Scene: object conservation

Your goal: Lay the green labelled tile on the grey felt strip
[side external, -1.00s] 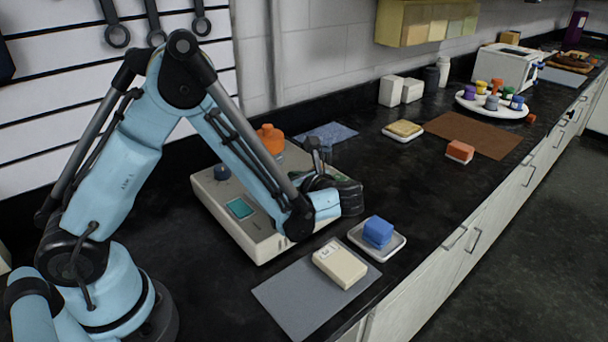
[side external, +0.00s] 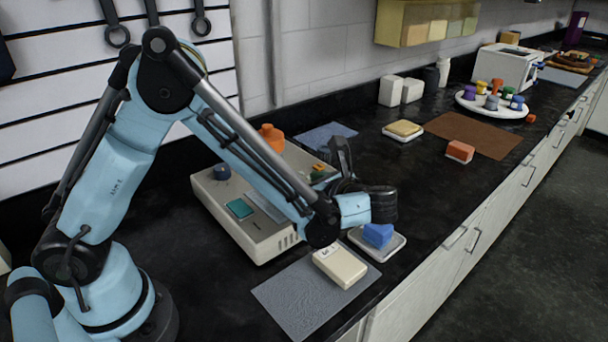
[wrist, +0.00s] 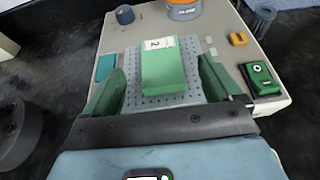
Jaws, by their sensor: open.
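A green tile (wrist: 163,72) with a white label at its far end lies on the grey perforated plate (wrist: 190,97) of a beige device in the wrist view. My gripper (wrist: 160,80) is open, with one finger to each side of the tile; gaps show between them. In the side external view my arm hides the tile, and my fingertips cannot be made out. The grey felt strip (side external: 290,300) lies flat at the front of the counter. A cream labelled block (side external: 341,267) rests on its right part.
The beige device (side external: 228,222) carries a blue knob, a teal screen, an orange container (side external: 271,137) and a green box (wrist: 260,78). A blue block (side external: 378,235) sits on a white dish (side external: 394,246) beside the strip. The strip's left part is bare.

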